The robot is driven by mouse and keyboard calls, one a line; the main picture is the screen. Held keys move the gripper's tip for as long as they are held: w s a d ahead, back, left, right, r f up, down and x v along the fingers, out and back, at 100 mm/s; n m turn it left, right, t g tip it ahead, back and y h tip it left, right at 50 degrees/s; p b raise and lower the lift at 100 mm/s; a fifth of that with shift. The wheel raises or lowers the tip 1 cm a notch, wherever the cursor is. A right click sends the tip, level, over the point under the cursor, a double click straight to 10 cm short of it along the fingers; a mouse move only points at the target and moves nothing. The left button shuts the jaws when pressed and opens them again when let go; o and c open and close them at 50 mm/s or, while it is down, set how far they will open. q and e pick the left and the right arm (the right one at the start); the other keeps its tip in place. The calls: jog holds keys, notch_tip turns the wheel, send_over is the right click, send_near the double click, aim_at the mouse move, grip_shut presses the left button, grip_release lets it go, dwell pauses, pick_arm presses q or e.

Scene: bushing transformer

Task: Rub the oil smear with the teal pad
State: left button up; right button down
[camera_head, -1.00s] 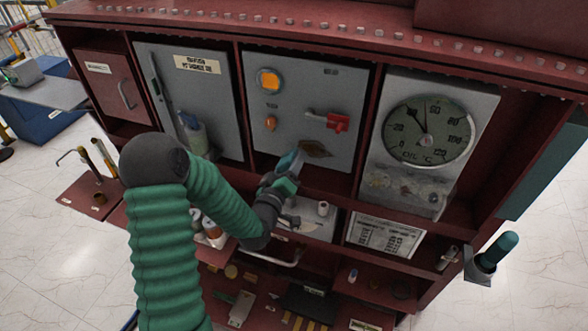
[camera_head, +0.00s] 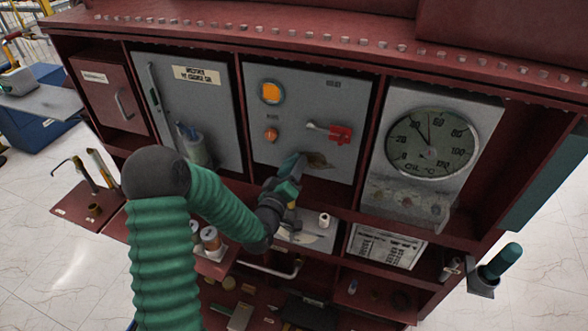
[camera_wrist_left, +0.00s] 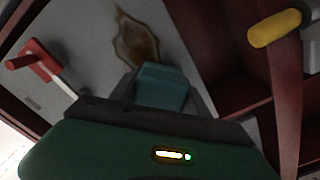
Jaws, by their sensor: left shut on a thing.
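The brown oil smear (camera_head: 317,161) is on the lower part of the grey middle panel, below the red switch handle. In the left wrist view the smear (camera_wrist_left: 136,40) is a brown, pointed oval patch. My left gripper (camera_head: 289,173) is shut on the teal pad (camera_wrist_left: 163,87), just left of and below the smear in the head view. In the left wrist view the pad's top edge lies at the smear's lower end and hides part of it. I cannot tell whether the pad touches the panel. My right gripper is not in view.
The red switch handle (camera_head: 340,134) sticks out just above the smear. An orange lamp (camera_head: 271,92) is up and to the left. The oil gauge (camera_head: 432,142) is on the right. Below, a shelf (camera_head: 318,238) holds a small white cylinder (camera_head: 324,220).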

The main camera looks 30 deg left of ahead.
aim_at(325, 164)
pick_arm(q)
jog(key=shift+w+a, duration=0.1)
jog(key=shift+a, duration=0.05)
jog(key=shift+w+d+r, duration=0.15)
jog(key=shift+w+d, duration=0.1)
jog(key=shift+d, duration=0.35)
jog(key=shift+w+d, duration=0.1)
jog(key=shift+d, duration=0.05)
jog(key=shift+w, duration=0.15)
jog(key=shift+a, duration=0.3)
jog(key=shift+w+d+b, duration=0.15)
jog(key=shift+d+b, duration=0.15)
jog(key=shift+d, duration=0.15)
jog(key=shift+w+d, duration=0.2)
jog(key=shift+d, duration=0.8)
jog(key=shift+w+d, duration=0.2)
jog(key=shift+d, duration=0.75)
jog(key=shift+w+d+b, duration=0.2)
jog(key=shift+d+b, duration=0.25)
jog(key=shift+d, duration=0.3)
jog(key=shift+w+d, duration=0.15)
jog(key=shift+d, duration=0.3)
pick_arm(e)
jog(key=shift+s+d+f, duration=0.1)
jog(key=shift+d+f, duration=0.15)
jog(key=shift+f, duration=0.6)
